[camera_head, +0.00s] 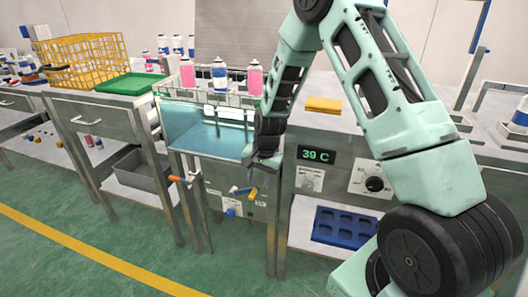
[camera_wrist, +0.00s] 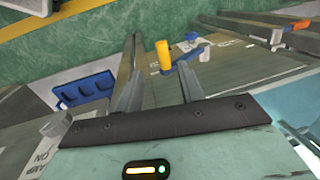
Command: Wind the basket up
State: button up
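The wire basket (camera_head: 190,97) holds pink and blue cans and sits high at the back of the water bath (camera_head: 182,118), above the blue water. My gripper (camera_head: 263,165) is open and empty, above the handle in the head view. Its two fingers (camera_wrist: 160,70) are spread apart. I see no contact with the handle.
A 39 C display (camera_head: 316,155) and dial panel stand to the right, above a blue tray (camera_head: 343,218). A yellow crate (camera_head: 85,62) stands at the left. The floor in front is clear.

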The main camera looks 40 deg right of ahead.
notch_tip(320, 180, up, 12)
jog(key=s+d+p, duration=0.1)
jog(key=s, duration=0.1)
jog(key=shift+d+r, duration=0.2)
jog(key=shift+d, duration=0.05)
